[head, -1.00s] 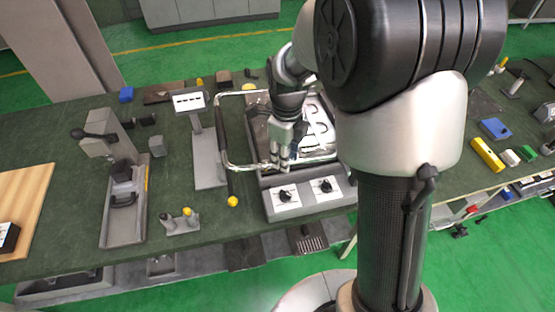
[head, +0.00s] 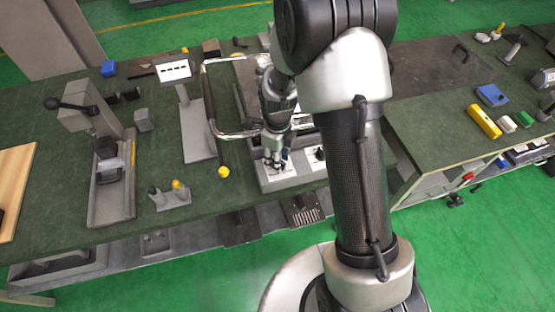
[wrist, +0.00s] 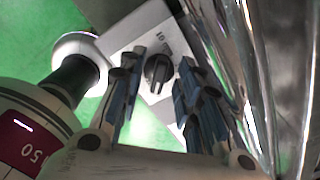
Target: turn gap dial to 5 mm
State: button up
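A grey control box (head: 262,187) at the front of the heating device has two black dials on white plates. My gripper (head: 274,163) points down over the left dial and hides most of it in the head view. My open gripper (wrist: 160,70) has one blue-padded finger on each side of the knob, with visible gaps. I cannot tell which dial is the gap dial.
A bent metal tube frame (head: 206,95) with a dark, yellow-tipped handle (head: 223,172) stands left of my gripper. A display post (head: 174,71) is further left. In the wrist view shiny metal tubing (wrist: 262,75) runs close along the right.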

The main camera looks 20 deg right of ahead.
jog(key=shift+f, duration=0.25)
jog(key=shift+c, duration=0.6)
grip_shut()
